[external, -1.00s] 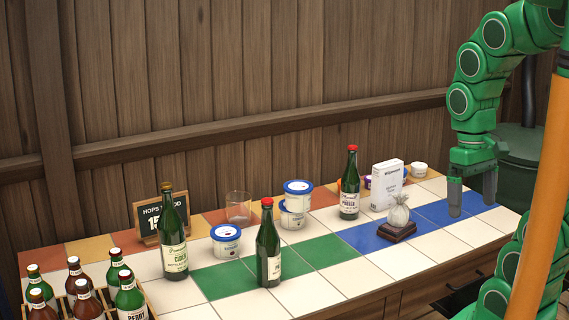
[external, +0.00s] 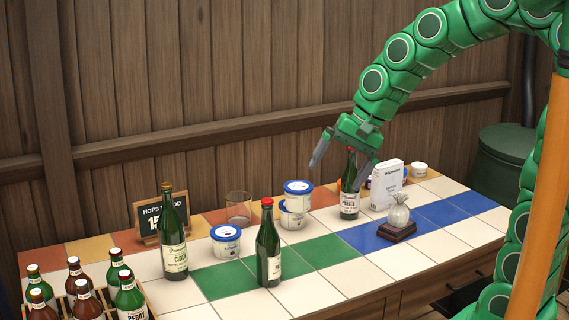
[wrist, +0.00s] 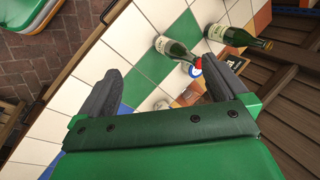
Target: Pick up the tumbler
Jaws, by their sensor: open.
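The tumbler (external: 238,207) is a clear, empty-looking glass standing upright at the back of the tiled counter in the external view. It is behind the white tub and right of the chalkboard sign. My gripper (external: 336,174) is open and empty, in the air above the counter, to the right of the tumbler and higher than it. Its fingers point down and to the left, near the red-capped porter bottle. In the wrist view my open gripper (wrist: 172,72) shows both dark fingers, with nothing held between them. I cannot make out the tumbler clearly there.
A tall cider bottle (external: 173,235) and a red-capped green bottle (external: 268,245) stand in front. Stacked tubs (external: 296,207) stand between my gripper and the tumbler; a single tub (external: 226,242) is in front of it. The sign (external: 150,221) is at its left.

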